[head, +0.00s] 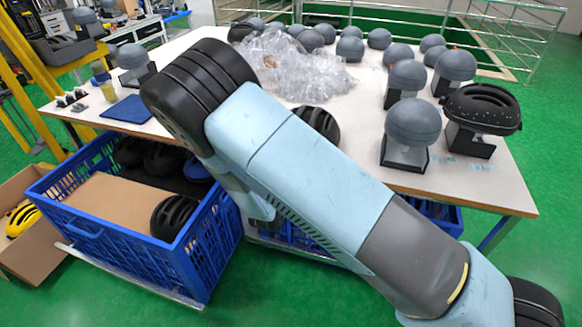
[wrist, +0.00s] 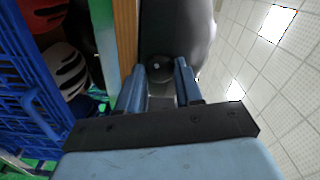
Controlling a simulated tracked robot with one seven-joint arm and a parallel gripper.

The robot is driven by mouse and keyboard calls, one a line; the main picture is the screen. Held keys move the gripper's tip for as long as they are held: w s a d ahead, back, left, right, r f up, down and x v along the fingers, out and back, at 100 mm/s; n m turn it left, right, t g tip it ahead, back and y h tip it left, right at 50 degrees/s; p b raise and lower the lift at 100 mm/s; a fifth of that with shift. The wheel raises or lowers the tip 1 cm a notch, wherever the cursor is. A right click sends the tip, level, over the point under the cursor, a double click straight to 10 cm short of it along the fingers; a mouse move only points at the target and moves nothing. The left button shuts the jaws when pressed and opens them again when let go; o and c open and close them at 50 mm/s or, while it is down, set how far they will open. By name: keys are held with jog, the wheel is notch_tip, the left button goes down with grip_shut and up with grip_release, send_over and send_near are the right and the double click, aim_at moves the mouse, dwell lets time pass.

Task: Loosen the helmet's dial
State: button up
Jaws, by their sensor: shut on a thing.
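A round black dial (wrist: 160,68) with a small pale spot at its centre shows in the wrist view. It sits between the two blue fingers of my gripper (wrist: 160,75), which is shut on it. A dark grey, smooth-sided body (wrist: 178,28) rises behind the dial; too little of it shows to tell its whole shape. My gripper is hidden behind my arm there.
The white table (head: 480,178) holds several grey headforms, one wearing a black helmet (head: 482,107), and a clear plastic heap (head: 300,65). A blue crate (head: 195,262) with dark helmets stands below at left. A blue mat (head: 127,109) lies on the table's left.

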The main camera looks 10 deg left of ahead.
jog(key=n, duration=1.1)
jog(key=shift+s+d+f+n, duration=0.1)
jog(key=shift+f+n, duration=0.2)
dwell(0.4)
jog(key=o, duration=1)
jog(key=shift+r, duration=0.1)
jog(key=shift+o, duration=0.2)
jog(key=s+a, duration=0.1)
jog(key=s, duration=1.2)
jog(key=shift+s+a, duration=0.2)
jog(key=shift+s, duration=0.1)
